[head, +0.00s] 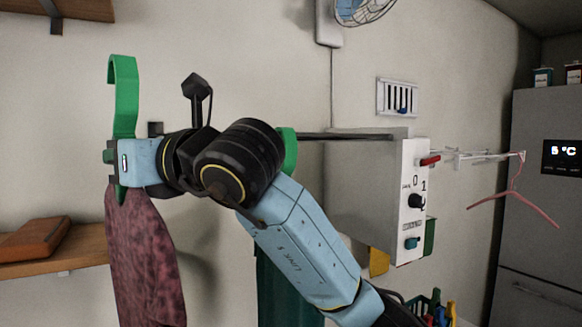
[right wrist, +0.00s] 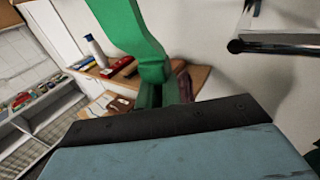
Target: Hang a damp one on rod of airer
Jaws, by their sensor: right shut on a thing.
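My right gripper (head: 112,158) is shut on a green hanger (head: 123,95) at the left of the head view. The hanger's hook points up, and a mottled maroon cloth (head: 145,255) hangs below it. In the right wrist view the green hanger (right wrist: 140,40) rises from the jaws, whose tips are mostly hidden. The dark rod (head: 350,136) runs along the wall behind my right arm; a rod end (right wrist: 238,46) shows in the wrist view, apart from the hanger. A second green hanger (head: 289,150) is at the rod, with a dark green cloth (head: 280,285) below, partly hidden by my arm. My left gripper is out of view.
A grey-white box (head: 375,195) with knobs stands at the rod's right. A pink hanger (head: 515,193) hangs from a thin white rack (head: 470,155) before the fridge (head: 535,110). A wooden shelf (head: 80,250) with a brown item (head: 35,238) is at lower left.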

